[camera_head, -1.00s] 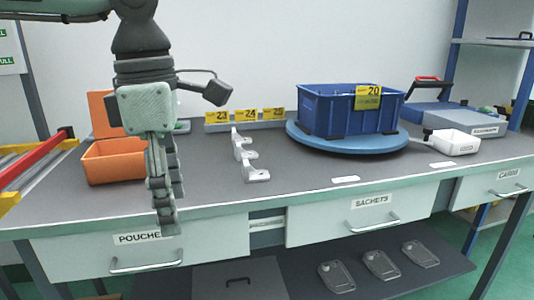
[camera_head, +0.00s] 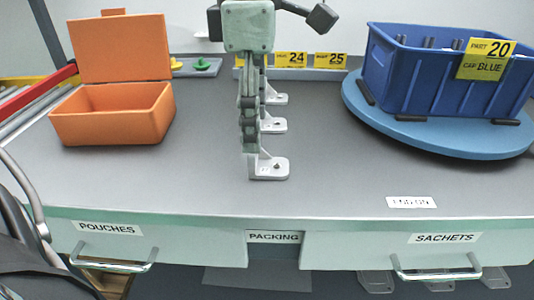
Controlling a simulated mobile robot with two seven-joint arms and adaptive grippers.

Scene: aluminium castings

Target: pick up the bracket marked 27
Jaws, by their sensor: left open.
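Three pale metal brackets stand in a row from front to back in the middle of the table: the front bracket (camera_head: 270,167), the middle bracket (camera_head: 272,124) and the back bracket (camera_head: 276,98). Small marks show on their feet, but I cannot read a 27 on any of them. My left gripper (camera_head: 249,148) points down, seen edge-on, and is open. Its fingers cover the left parts of the row, and the tips are just by the upright of the front bracket. I cannot tell whether they touch it. My right gripper is not in view.
A blue crate (camera_head: 430,85) labelled part 20 stands on a round blue turntable (camera_head: 440,133) at right. An open orange box (camera_head: 112,112) is at left. Yellow tags 24 (camera_head: 291,60) and 25 (camera_head: 330,60) stand behind the brackets.

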